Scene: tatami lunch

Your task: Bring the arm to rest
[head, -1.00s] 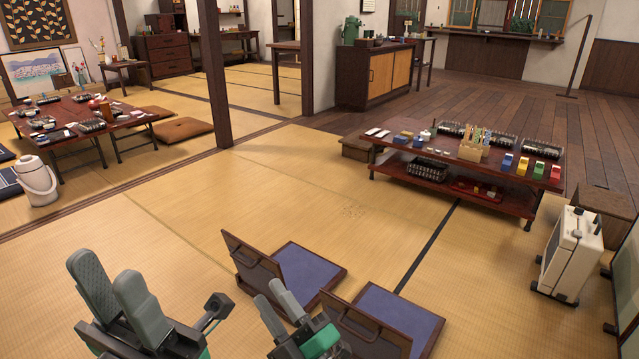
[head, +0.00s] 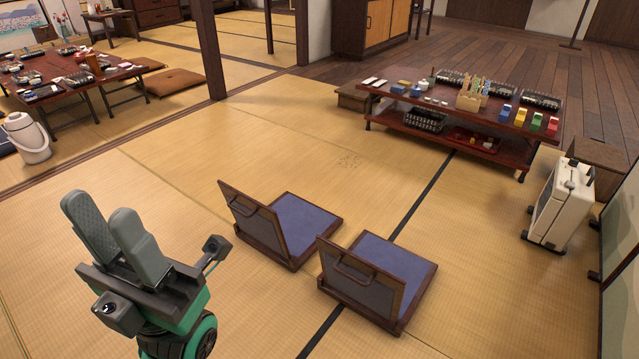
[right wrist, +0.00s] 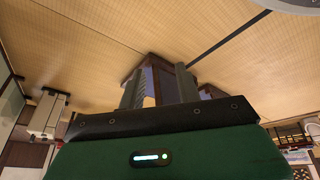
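My left gripper (head: 102,210) is at the lower left of the head view. Its two grey fingers point up and stand apart, and the ribbed inner pad of one shows. Nothing is between them. My right gripper is outside the head view. In the right wrist view my right gripper (right wrist: 157,75) has its two fingers apart, with no held object between them. Part of a floor chair shows beyond the gap. Both grippers look clear of the furniture.
Two legless floor chairs with blue seats, a left one (head: 298,222) and a right one (head: 398,268), stand on the tatami. A low table (head: 400,110) bears several small items. A white heater (head: 562,205) stands at right. A dining table (head: 135,72) and white pot (head: 28,140) are at left.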

